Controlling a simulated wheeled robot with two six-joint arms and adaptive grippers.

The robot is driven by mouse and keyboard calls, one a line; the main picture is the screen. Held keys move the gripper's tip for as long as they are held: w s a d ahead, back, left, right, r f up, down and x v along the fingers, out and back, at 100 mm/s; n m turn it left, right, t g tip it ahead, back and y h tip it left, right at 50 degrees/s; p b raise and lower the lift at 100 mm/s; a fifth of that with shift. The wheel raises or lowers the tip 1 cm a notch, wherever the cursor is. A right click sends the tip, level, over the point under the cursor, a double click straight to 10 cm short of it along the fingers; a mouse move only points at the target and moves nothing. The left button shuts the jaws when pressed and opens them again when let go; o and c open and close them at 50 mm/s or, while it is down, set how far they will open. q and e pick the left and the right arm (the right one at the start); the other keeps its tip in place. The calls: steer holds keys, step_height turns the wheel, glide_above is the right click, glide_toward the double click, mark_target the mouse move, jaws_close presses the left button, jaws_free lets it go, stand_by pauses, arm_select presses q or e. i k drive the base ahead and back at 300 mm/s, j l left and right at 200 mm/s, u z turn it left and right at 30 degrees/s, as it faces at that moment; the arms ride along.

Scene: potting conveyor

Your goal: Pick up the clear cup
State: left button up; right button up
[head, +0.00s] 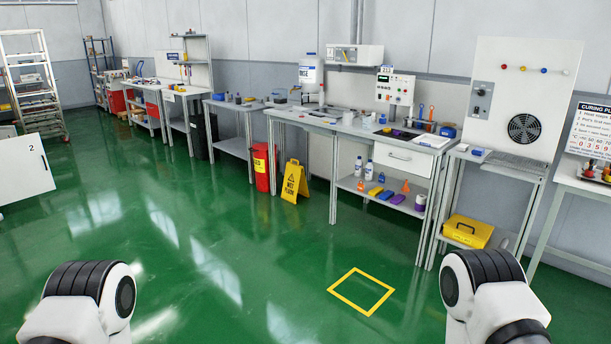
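I cannot make out a clear cup anywhere in the head view; the bench-top items are small and far off. The main grey workbench (345,127) stands at the centre right, with a control box (395,88), a large white bottle (311,73) and several small items on it. Only rounded white and black parts of my two arms show at the bottom left and bottom right. Neither gripper is in view, so what they hold is hidden.
Open green floor (230,265) lies ahead, with a yellow floor square (361,291). A yellow wet-floor sign (294,181) and a red bin (264,167) stand by the workbench. A yellow toolbox (468,231) sits low at the right. A white panel (27,168) stands left.

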mark_target(367, 120)
steer(key=i, duration=1.15)
steer(key=i+z, duration=0.1)
steer(key=i, duration=1.05)
steer(key=i+j, duration=0.2)
steer(key=i, duration=0.95)
steer(key=i+j, duration=0.1)
steer(key=i, duration=1.05)
steer(key=l+z, duration=0.05)
